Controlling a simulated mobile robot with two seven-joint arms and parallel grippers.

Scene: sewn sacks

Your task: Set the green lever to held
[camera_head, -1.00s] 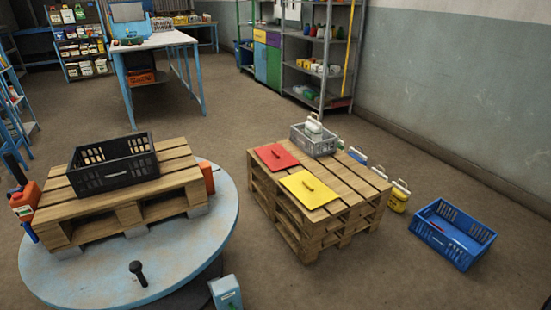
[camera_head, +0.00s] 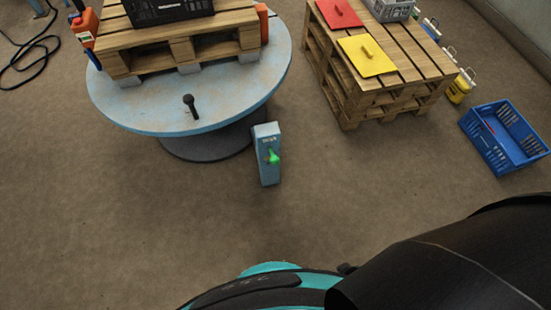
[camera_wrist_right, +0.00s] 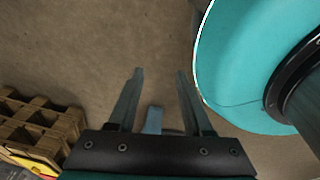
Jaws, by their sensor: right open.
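The green lever (camera_head: 272,157) sits on the front face of a short blue-grey post (camera_head: 267,172) in the head view. The post stands on the floor just in front of the round turntable (camera_head: 140,112). Small lettering above the lever is too small to read. In the right wrist view my right gripper (camera_wrist_right: 158,75) is open and empty, its two fingers apart. The top of a blue-grey post (camera_wrist_right: 154,120) shows between and beyond the fingers; the lever is hidden there. My left gripper is in neither view.
A pallet (camera_head: 180,49) with a black crate (camera_head: 165,8) rests on the turntable, which has a black knob (camera_head: 190,106). A pallet stack (camera_head: 380,97) with red (camera_head: 338,13) and yellow (camera_head: 367,55) lids stands right. A blue crate (camera_head: 507,140) lies farther right. The floor before the post is clear.

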